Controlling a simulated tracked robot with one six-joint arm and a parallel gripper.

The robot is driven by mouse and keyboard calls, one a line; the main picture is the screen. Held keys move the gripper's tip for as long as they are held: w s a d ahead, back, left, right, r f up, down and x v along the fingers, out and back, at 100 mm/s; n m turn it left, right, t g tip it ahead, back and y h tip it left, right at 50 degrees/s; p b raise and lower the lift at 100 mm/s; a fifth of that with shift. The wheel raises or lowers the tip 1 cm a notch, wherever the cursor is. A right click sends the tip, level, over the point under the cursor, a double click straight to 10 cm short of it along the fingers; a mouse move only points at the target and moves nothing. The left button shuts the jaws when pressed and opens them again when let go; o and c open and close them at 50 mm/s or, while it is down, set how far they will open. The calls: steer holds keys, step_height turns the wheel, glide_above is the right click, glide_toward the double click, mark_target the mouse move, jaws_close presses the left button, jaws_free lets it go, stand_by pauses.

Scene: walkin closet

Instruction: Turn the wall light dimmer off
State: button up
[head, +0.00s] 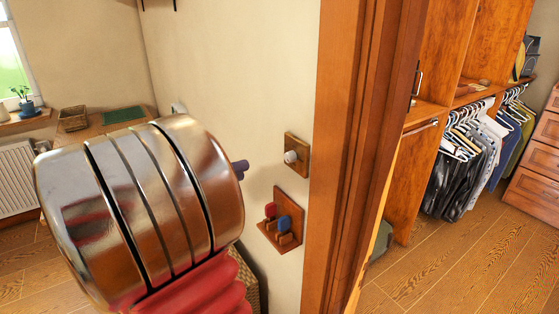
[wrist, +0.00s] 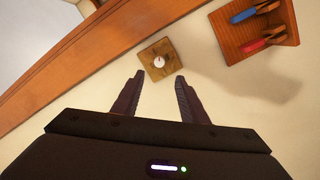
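The wall light dimmer is a white round knob (head: 290,157) on a square wooden plate (head: 303,143), mounted on the cream wall beside the door frame. In the wrist view the knob (wrist: 159,62) lies just ahead of my fingertips, near the middle of its plate (wrist: 148,52). My gripper (wrist: 159,76) is open, with its two dark fingers apart and nothing between them. In the head view only a dark tip of my gripper (head: 240,168) shows past my arm, left of the dimmer. I see no contact with the knob.
A wooden wall rack (head: 290,240) with red and blue items hangs just below the dimmer. The wooden door frame (head: 345,150) stands close on the right. Beyond it are hanging clothes (head: 465,165) and drawers (head: 540,165). A radiator (head: 15,182) is at the far left.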

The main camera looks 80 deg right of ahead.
mark_target(287, 159)
steer(key=x, duration=1.1)
steer(key=shift+s+d, duration=0.2)
steer(key=shift+d, duration=0.05)
steer(key=shift+c, duration=0.3)
